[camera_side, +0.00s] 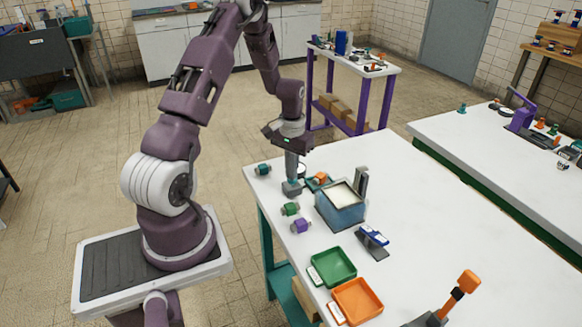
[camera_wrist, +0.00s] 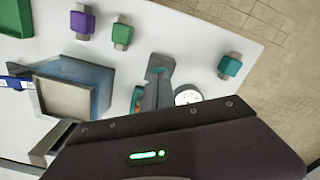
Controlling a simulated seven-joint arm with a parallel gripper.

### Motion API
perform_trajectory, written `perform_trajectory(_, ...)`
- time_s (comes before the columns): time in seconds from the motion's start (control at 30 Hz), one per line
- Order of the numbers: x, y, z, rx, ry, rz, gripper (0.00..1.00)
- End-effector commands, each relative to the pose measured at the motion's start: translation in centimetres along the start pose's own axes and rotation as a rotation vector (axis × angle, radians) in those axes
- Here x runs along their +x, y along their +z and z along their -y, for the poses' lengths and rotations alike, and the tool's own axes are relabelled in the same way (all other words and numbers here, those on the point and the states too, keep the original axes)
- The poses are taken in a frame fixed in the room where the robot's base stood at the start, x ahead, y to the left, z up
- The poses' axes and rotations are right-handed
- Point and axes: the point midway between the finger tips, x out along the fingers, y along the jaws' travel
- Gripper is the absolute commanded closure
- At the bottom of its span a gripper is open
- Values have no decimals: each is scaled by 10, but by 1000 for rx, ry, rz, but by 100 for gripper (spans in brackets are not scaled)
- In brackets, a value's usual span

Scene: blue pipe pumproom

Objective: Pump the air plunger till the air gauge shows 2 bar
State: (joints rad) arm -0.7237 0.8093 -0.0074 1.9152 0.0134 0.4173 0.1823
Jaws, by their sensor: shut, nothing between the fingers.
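My gripper (camera_side: 291,150) points straight down near the back left corner of the white table. Its fingers are shut with nothing between them. Right below it is a grey upright on a grey block (camera_side: 292,188), which looks like the air pump. In the wrist view this grey piece (camera_wrist: 158,98) has a teal patch and runs in under my gripper. The plunger's top is hidden there, so I cannot tell whether my fingers touch it. A round white dial (camera_wrist: 187,97), apparently the air gauge, sits beside the pump, partly covered by my gripper. Its reading is too small to make out.
A blue open box (camera_side: 341,212) stands close to the right of the pump. An orange-and-teal fitting (camera_side: 320,179) lies between them. Teal (camera_side: 263,169), green (camera_side: 290,209) and purple (camera_side: 300,226) fittings line the left edge. Green (camera_side: 333,266) and orange (camera_side: 357,301) trays are in front.

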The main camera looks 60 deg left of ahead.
Motion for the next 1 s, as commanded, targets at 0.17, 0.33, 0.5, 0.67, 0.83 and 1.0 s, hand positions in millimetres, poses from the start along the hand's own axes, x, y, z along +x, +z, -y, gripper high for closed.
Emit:
perform_trajectory(0.17, 0, 0, 0, 0, 0, 0, 100)
perform_trajectory(0.33, 0, 0, 0, 0, 0, 0, 100)
perform_trajectory(0.5, 0, 0, 0, 0, 0, 0, 100)
perform_trajectory(0.67, 1, 0, 0, 0, 0, 0, 100)
perform_trajectory(0.83, 3, 0, 0, 0, 0, 0, 100)
perform_trajectory(1.0, 5, 0, 0, 0, 0, -1, 100)
